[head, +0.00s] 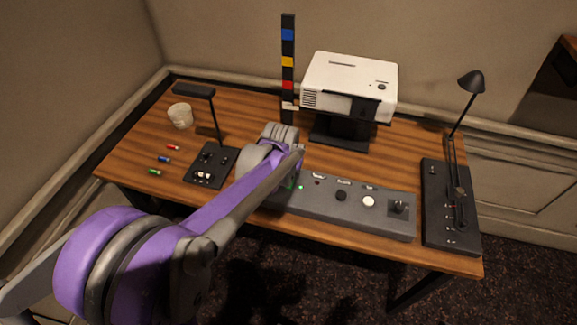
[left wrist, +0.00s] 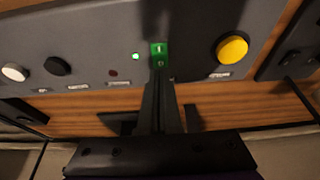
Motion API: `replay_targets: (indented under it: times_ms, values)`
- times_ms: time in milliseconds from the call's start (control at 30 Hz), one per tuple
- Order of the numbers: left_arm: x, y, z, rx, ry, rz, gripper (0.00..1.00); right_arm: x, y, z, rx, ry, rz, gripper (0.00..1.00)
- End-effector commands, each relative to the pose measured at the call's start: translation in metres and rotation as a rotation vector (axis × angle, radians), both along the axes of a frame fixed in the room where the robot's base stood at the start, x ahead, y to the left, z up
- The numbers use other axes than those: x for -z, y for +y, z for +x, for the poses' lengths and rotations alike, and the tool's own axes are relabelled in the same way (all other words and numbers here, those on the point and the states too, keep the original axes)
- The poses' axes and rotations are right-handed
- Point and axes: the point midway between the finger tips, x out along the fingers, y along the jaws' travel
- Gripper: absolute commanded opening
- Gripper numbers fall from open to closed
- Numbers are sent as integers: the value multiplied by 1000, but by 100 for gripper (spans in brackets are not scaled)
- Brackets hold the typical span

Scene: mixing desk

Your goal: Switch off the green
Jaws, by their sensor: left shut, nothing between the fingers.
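The green rocker switch (left wrist: 159,50) is on the grey control panel (head: 320,203). It carries a line mark and a ring mark, and a lit green lamp (left wrist: 136,57) is beside it. The lamp also shows in the head view (head: 301,187), where my left arm mostly hides the switch. My left gripper (left wrist: 159,78) is shut and empty, its fingertips at the ring-marked end of the switch; I cannot tell whether they touch it. My right gripper is not in view.
The panel also has a yellow button (left wrist: 232,49), a black knob (left wrist: 57,66), a white button (left wrist: 14,72) and a dark red lamp (left wrist: 113,73).

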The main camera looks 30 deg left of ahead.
Motion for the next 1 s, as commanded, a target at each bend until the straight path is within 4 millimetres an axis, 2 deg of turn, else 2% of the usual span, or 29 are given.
replay_targets:
  times_ms: [100,200,1000]
  values:
    - [13,0,2,0,0,0,0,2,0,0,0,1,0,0]
    - [18,0,2,0,0,0,0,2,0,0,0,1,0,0]
    - [26,0,2,0,5,-1,0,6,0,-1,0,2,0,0]
